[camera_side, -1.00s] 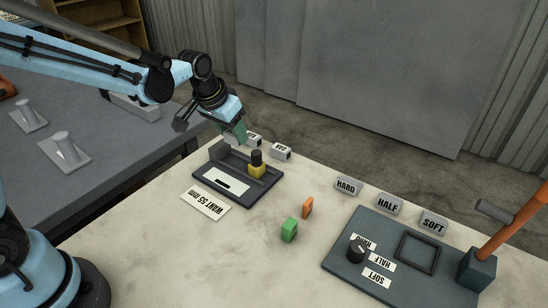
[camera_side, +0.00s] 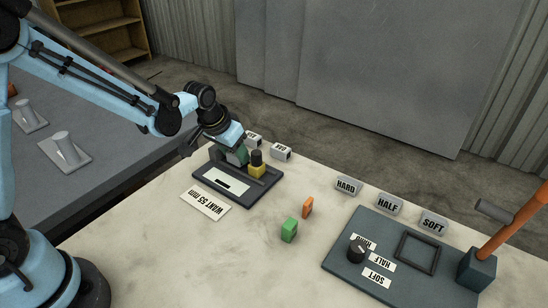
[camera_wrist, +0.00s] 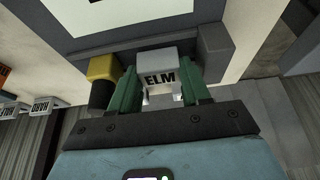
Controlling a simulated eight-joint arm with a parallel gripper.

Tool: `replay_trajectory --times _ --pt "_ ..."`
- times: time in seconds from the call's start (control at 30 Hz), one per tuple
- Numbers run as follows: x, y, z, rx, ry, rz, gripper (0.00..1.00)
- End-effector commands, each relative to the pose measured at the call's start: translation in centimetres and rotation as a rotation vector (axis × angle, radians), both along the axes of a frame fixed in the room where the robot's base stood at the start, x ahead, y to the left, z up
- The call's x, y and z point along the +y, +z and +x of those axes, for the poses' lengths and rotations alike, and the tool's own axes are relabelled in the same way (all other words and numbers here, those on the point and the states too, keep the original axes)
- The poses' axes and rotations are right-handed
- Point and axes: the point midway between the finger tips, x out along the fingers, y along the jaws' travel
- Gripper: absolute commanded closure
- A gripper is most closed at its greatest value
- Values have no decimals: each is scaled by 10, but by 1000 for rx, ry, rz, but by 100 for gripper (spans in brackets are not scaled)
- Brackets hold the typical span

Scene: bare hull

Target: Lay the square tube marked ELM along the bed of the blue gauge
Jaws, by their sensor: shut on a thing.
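The light grey tube marked ELM (camera_wrist: 160,77) is between the green fingers of my gripper (camera_wrist: 155,95) in the wrist view. My gripper is shut on it. In the side view my gripper (camera_side: 238,155) is low over the back of the gauge (camera_side: 262,192), which looks dark slate, and the tube is hidden there. The gauge has a yellow slider (camera_side: 257,171) with a black knob and a grey end block (camera_wrist: 215,42). In the wrist view the tube is between slider and end block, over the bed's near edge. I cannot tell whether it touches the bed.
Two grey labelled blocks (camera_side: 281,152) stand behind the gauge. A WANT 55 mm card (camera_side: 206,203) lies in front. Green (camera_side: 289,230) and orange (camera_side: 307,207) blocks stand to the right, then HARD, HALF and SOFT blocks (camera_side: 388,204) and a panel (camera_side: 335,262) with a knob and lever.

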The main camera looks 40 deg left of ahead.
Motion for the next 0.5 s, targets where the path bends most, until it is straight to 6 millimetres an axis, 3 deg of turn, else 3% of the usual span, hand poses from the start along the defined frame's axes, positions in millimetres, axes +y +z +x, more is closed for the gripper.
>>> replay_trajectory --times 0.4,0.43,0.5 --pt "0 -3 0 0 0 0 83" --pt "0 -3 0 0 0 0 52" --pt "0 -3 0 0 0 0 41"
